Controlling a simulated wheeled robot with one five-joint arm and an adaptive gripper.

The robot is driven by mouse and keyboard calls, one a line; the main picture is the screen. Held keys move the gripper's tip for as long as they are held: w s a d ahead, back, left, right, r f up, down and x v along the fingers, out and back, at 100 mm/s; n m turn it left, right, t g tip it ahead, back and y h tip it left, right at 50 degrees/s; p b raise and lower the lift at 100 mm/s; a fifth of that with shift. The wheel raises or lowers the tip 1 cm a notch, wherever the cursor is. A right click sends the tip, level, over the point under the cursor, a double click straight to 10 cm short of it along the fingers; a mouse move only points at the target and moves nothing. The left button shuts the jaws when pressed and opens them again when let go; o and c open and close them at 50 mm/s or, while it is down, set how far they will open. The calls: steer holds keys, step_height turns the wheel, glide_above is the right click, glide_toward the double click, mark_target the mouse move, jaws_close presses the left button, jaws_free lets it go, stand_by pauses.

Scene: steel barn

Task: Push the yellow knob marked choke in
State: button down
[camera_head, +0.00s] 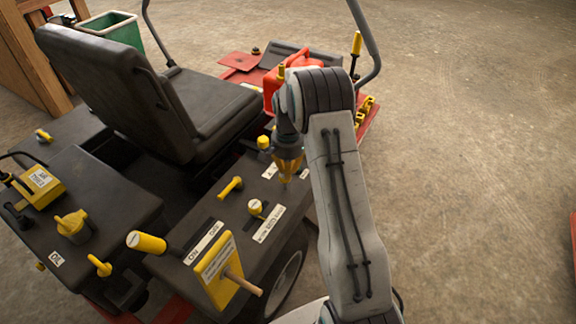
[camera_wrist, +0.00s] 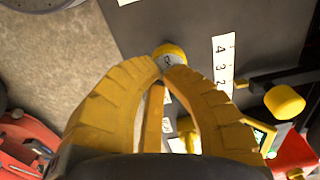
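A round yellow knob with a pale marked cap (camera_wrist: 169,52) stands on the dark panel in the wrist view, just beyond my fingertips. Its marking is too small to read surely as choke. It may be the pale-capped yellow knob (camera_head: 256,206) on the mower's right console in the head view, but I cannot be sure. My gripper (camera_head: 287,179) points down above that console. Its yellow fingers (camera_wrist: 163,70) meet at the tips with nothing visible held between them. I cannot tell whether the tips touch the knob.
The black seat (camera_head: 150,90) is to the left. A red fuel can (camera_head: 285,78) stands behind my gripper. Open concrete floor is at right.

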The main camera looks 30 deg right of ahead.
steer(key=shift+f, duration=0.2)
steer(key=shift+f+b, duration=0.95)
steer(key=shift+f, duration=0.5)
steer(key=shift+r, duration=0.2)
steer(key=shift+r+p, duration=0.35)
steer(key=shift+p, duration=0.15)
step_height(320, 180, up, 13)
steer(key=p, duration=0.3)
